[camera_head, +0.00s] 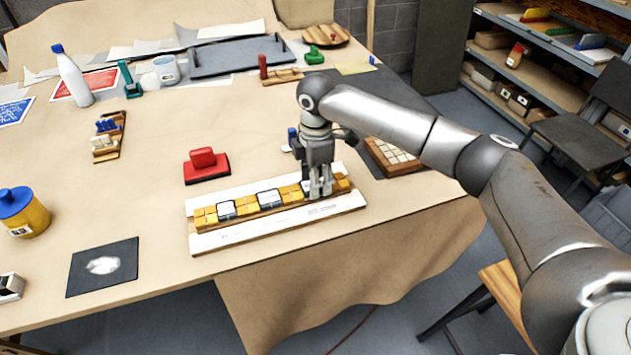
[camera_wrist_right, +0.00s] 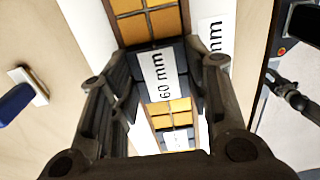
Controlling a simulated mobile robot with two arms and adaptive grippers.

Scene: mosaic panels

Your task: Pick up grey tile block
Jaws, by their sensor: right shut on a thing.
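A row of yellow tiles (camera_head: 246,205) with dark grey tile blocks lies in a long white-edged panel (camera_head: 228,238) near the table's front edge. Two grey blocks with white labels, a left one (camera_head: 226,209) and a middle one (camera_head: 269,199), sit in the row. My right gripper (camera_head: 319,192) points down over the row's right part. In the wrist view, the right gripper (camera_wrist_right: 166,78) is shut on a grey tile block (camera_wrist_right: 163,74) labelled "60 mm". Yellow tiles (camera_wrist_right: 150,22) lie beyond it. I cannot tell whether the block is raised.
A red block on a base (camera_head: 206,168) stands just behind the panel. A tray of pale tiles (camera_head: 392,157) is to the right, behind my right arm. A yellow jar with a blue lid (camera_head: 22,213) and a dark square sheet (camera_head: 102,267) lie left. The table's middle is mostly clear.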

